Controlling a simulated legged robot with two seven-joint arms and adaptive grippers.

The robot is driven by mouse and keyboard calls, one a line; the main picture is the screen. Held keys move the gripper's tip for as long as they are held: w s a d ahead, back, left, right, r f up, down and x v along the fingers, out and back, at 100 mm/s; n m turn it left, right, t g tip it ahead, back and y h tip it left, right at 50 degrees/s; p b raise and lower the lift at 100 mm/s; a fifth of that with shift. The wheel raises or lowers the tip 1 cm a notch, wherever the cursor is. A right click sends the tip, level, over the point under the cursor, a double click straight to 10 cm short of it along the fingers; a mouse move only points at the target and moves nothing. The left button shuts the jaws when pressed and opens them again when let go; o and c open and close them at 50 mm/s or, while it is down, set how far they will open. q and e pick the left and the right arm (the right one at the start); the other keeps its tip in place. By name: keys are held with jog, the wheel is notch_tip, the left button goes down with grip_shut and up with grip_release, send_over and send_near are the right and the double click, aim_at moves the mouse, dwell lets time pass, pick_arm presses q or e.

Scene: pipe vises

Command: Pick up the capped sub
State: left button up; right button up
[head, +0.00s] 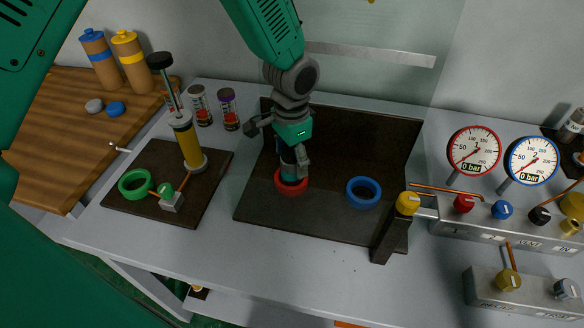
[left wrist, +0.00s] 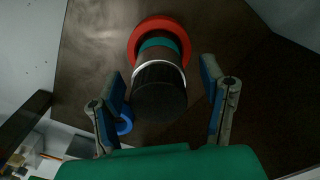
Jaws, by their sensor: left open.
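The capped sub (left wrist: 158,88) stands in a red ring (left wrist: 183,35) on a dark mat. In the left wrist view it has a black cap end, a white line and a teal band. In the head view my left gripper (head: 280,150) hangs above the red ring (head: 291,183) and hides most of the sub. In the left wrist view, the open fingers of my left gripper (left wrist: 163,80) are on either side of the sub, with gaps showing. My right gripper is not in view.
A blue ring (head: 363,192) lies right of the red one on the dark mat (head: 330,220). A black post with a yellow knob (head: 408,203) stands at its right edge. A pump with a yellow cylinder (head: 187,142) and a green ring (head: 134,184) are left. Gauges (head: 473,149) stand right.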

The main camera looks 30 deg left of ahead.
pick_arm(q)
grip_shut()
